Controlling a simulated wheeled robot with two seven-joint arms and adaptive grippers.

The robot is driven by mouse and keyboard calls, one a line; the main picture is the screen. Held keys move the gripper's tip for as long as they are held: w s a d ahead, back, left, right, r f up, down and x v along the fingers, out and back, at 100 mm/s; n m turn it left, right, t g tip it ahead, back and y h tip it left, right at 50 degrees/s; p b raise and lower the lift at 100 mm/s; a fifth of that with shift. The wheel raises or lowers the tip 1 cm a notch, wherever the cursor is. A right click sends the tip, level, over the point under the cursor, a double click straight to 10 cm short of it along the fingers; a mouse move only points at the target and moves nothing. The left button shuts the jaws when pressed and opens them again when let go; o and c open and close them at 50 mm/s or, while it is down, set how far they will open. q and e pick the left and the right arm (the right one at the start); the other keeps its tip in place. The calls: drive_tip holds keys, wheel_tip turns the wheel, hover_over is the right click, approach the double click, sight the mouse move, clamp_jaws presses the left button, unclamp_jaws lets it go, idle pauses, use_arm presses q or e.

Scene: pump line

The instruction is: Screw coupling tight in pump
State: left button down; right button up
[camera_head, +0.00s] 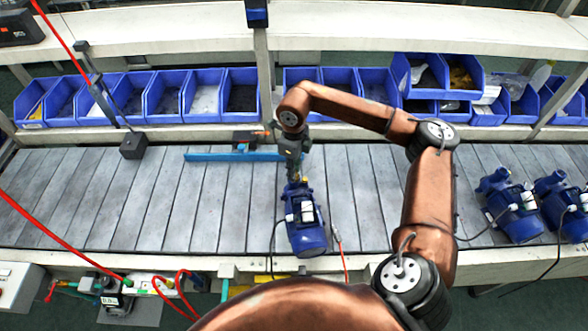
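A blue pump (305,225) lies on the slatted conveyor near the middle, its narrow end pointing away from me. My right gripper (294,178) comes down from above at that far end, with its fingertips close to or touching the pump's port. A small yellowish spot, perhaps the coupling (302,181), shows between the gripper and the pump. The fingers are too small and overlapped to show whether they are open or closed on it, or how the coupling sits in the port. My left gripper is not in view.
Two more blue pumps (512,207) (567,205) stand at the right of the conveyor (110,200). A blue bar (205,157) lies behind the gripper. Blue bins (165,97) line the back shelf. A red hose (45,238) hangs at the left.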

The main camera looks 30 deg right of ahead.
drive_tip(key=shift+o, duration=1.1)
drive_tip(key=shift+f+n+b, duration=0.1)
drive_tip(key=shift+n+b, duration=0.35)
drive_tip(key=shift+n, duration=1.25)
drive_tip(key=n+b, duration=0.1)
drive_tip(key=n, duration=0.1)
drive_tip(key=shift+n, duration=0.8)
